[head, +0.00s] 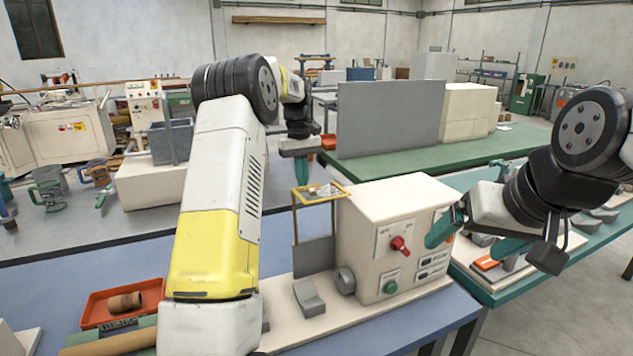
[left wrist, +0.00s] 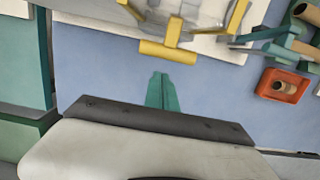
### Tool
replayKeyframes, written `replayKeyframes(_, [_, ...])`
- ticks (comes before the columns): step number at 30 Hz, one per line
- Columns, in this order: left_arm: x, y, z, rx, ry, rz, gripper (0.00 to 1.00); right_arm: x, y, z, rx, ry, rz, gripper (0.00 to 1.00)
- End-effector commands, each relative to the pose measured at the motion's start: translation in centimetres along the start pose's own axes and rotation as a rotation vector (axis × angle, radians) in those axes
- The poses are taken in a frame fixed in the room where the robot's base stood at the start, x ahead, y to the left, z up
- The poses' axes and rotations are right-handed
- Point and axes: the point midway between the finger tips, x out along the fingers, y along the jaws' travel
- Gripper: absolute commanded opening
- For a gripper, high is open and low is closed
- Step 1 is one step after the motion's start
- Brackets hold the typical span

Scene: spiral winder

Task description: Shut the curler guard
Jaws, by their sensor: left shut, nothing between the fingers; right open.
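The curler is a cream box (head: 385,225) with a red knob and a green button, on a pale base. Its guard, a yellow-edged frame (head: 321,201), stands raised at the box's left side, above a grey plate (head: 313,257). The left wrist view shows the guard's yellow edge bar (left wrist: 166,51). My left gripper (head: 301,177) is shut and empty, pointing down just above and behind the guard; its teal fingers (left wrist: 162,78) look close to the yellow bar, but contact cannot be told. My right gripper (head: 468,241) is open beside the box's right side.
An orange tray (head: 92,314) with a brown tube lies at the front left on the blue table (head: 110,265). A green bench (head: 470,153) with a grey panel (head: 388,118) stands behind.

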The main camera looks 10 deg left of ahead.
Motion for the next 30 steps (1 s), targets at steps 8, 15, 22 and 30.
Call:
replayKeyframes(8, [-0.7,0.0,2.0,0.0,-0.001,-0.002,0.0,0.0,0.0,0.0,0.0,0.001,0.0,0.89])
replayKeyframes(15, [-0.7,0.0,2.1,0.0,-0.001,-0.002,0.0,0.0,0.0,0.0,0.0,0.001,0.0,0.89])
replayKeyframes(22, [-0.8,0.0,2.3,0.001,0.013,-0.002,0.0,0.0,0.0,0.0,0.0,0.001,0.0,0.89])
replayKeyframes(30, [-1.5,0.0,3.9,0.004,0.127,-0.002,0.0,0.0,0.0,0.0,0.0,0.001,0.0,0.89])
